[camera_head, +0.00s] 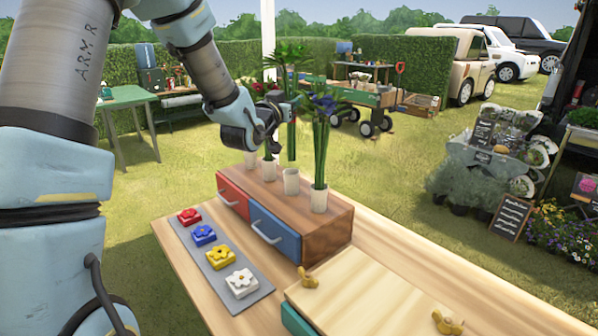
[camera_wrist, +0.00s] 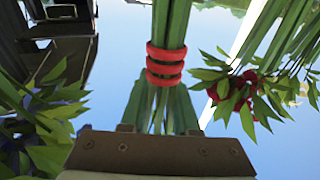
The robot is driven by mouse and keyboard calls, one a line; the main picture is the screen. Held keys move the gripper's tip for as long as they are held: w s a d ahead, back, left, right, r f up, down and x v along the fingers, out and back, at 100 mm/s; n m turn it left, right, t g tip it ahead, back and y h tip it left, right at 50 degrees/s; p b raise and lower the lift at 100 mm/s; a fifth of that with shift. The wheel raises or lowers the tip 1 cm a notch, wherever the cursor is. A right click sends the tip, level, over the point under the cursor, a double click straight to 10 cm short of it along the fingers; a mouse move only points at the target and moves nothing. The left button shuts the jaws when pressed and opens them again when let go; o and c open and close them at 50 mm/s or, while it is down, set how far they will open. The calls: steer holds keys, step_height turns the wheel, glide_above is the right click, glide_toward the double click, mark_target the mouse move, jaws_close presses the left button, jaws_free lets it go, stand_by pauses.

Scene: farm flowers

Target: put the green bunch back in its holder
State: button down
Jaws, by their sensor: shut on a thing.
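The green bunch (camera_head: 291,143) hangs upright from my gripper (camera_head: 285,110) in the head view, leaves at the top and stems down. The wrist view shows its stems (camera_wrist: 172,25) bound by a red band (camera_wrist: 165,65), with my gripper (camera_wrist: 160,132) shut on them. The lower stem ends appear just above an empty white holder (camera_head: 291,182) on the wooden drawer box (camera_head: 332,232). From this angle I cannot tell whether the stems are exactly over the holder.
A blue-flowered bunch (camera_head: 320,150) stands in a white holder (camera_head: 319,202) close to the right. Another white holder (camera_head: 269,171) and a red-flowered bunch are close to the left. Flower blocks sit on a grey strip (camera_head: 218,262); a wooden lid (camera_head: 370,290) lies in front.

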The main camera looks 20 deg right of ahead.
step_height(320, 180, down, 9)
steer(key=p, duration=0.2)
steer(key=shift+f+p, duration=0.2)
steer(key=shift+p, duration=0.2)
steer(key=shift+f, duration=0.15)
steer(key=c, duration=0.7)
jaws_free()
steer(key=shift+o, duration=0.2)
